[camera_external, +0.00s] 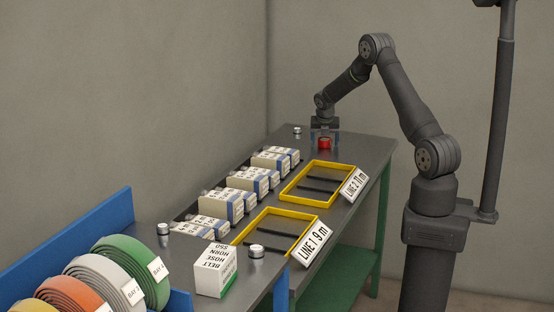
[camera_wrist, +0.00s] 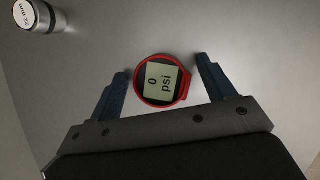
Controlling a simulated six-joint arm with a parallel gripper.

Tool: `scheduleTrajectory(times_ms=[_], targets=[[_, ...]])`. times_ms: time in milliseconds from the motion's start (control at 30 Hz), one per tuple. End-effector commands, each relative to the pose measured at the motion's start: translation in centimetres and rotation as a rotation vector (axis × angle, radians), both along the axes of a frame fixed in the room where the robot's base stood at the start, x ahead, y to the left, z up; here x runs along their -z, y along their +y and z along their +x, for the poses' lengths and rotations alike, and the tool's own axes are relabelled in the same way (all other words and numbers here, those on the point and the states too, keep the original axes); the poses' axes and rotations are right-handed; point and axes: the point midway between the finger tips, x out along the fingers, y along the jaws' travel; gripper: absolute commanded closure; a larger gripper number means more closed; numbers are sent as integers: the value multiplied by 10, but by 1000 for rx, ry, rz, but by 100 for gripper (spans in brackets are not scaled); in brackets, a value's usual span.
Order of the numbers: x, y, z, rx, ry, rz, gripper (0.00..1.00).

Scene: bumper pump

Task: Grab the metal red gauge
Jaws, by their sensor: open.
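The red gauge (camera_external: 324,143) stands on the far end of the grey table in the external view. In the wrist view the gauge (camera_wrist: 160,80) shows a red rim and a pale face reading "0 psi". My gripper (camera_external: 325,133) is low over the table at the gauge. In the wrist view my gripper (camera_wrist: 161,76) is open, with one blue finger on each side of the gauge. A gap shows between each finger and the red rim. The height of the fingertips against the gauge is hard to tell.
A metal cylinder marked "22 mm" (camera_wrist: 42,15) stands left of the gauge. White boxes (camera_external: 276,160) and yellow trays (camera_external: 318,182) lie nearer on the table.

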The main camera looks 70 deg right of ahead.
Motion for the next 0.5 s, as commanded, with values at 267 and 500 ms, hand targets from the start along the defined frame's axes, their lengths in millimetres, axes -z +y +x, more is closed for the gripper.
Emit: scheduleTrajectory(times_ms=[267, 500], targets=[[-1, 0, 0, 0, 0, -1, 42], [-1, 0, 0, 0, -1, -2, 77]])
